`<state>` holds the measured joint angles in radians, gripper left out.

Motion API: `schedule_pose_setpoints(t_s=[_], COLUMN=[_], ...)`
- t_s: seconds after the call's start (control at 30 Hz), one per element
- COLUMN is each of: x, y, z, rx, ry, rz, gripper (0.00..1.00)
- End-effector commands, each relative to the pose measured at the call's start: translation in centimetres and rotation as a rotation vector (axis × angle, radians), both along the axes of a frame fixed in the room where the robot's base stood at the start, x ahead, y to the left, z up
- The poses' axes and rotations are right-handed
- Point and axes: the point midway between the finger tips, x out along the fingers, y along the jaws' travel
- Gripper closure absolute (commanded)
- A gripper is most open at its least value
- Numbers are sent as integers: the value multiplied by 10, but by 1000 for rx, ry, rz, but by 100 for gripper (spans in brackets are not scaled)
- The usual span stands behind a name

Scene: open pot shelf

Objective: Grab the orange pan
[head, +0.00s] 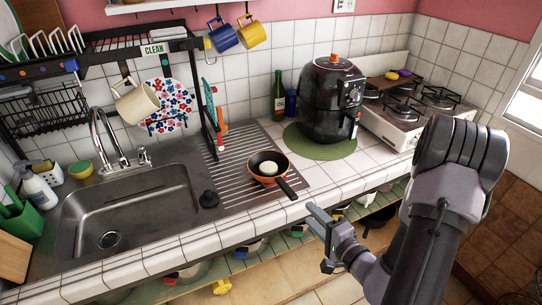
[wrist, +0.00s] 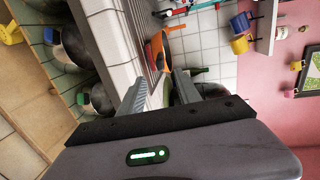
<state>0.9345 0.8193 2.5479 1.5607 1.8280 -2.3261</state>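The orange pan (head: 264,178) sits on the ribbed steel drainboard beside the sink, with a round white item inside. Its black handle (head: 286,189) points toward the counter's front edge and my gripper. My gripper (head: 318,214) is in front of the counter edge, to the lower right of the handle, apart from the pan. In the wrist view, its two fingers (wrist: 162,80) are spread with nothing between them. The orange pan (wrist: 161,43) shows beyond the fingertips in that view, partly hidden by a finger.
A black air fryer (head: 333,100) stands on a green mat right of the pan. A black stopper (head: 208,199) lies between the sink (head: 130,215) and the drainboard. The tiled counter edge (head: 235,237) lies left of my gripper. Several pots are on the open shelf below.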

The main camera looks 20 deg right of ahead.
Motion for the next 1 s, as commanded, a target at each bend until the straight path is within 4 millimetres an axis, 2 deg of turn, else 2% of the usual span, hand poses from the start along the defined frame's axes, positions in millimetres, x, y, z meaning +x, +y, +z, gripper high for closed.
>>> schedule_pose_setpoints(t_s=[0.07, 0.2, 0.4, 0.53, 0.7, 0.8, 1.0], x=[19, 60, 102, 116, 149, 162, 164], y=[5, 9, 13, 13, 12, 12, 13], z=[-11, -12, -20, -22, -29, -30, -30], rx=[-6, -2, 0, 0, -1, 0, 1], ry=[-6, -4, -3, -3, -3, -3, -2], rz=[9, 10, 8, 8, 8, 7, 6], gripper=[60, 60, 60, 60, 60, 60, 60])
